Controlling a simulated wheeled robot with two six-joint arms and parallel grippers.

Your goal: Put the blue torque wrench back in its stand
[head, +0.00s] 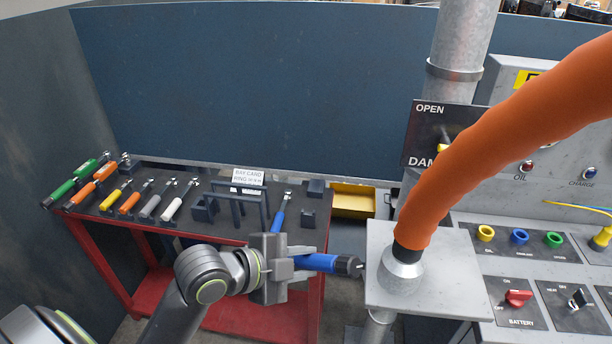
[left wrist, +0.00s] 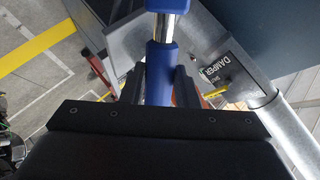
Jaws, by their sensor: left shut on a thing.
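My left gripper (head: 292,264) is shut on a blue-handled tool, the blue torque wrench (head: 318,262). I hold it in front of the red cart's right front corner, lying about level, with its dark end pointing right toward a grey plate. In the left wrist view the wrench (left wrist: 161,60) runs between the two dark fingers (left wrist: 160,88). Part of the wrench is hidden by the gripper. Dark frame-like holders (head: 238,208) stand on the cart top; I cannot tell for certain which is the wrench's stand. My right gripper is not in view.
The red cart (head: 105,262) carries several coloured-handled tools and a smaller blue-handled tool (head: 280,214). A yellow bin (head: 353,201) sits behind right. The grey plate (head: 440,275) with a thick orange hose (head: 445,165) stands close to the wrench's right end. A control panel lies further right.

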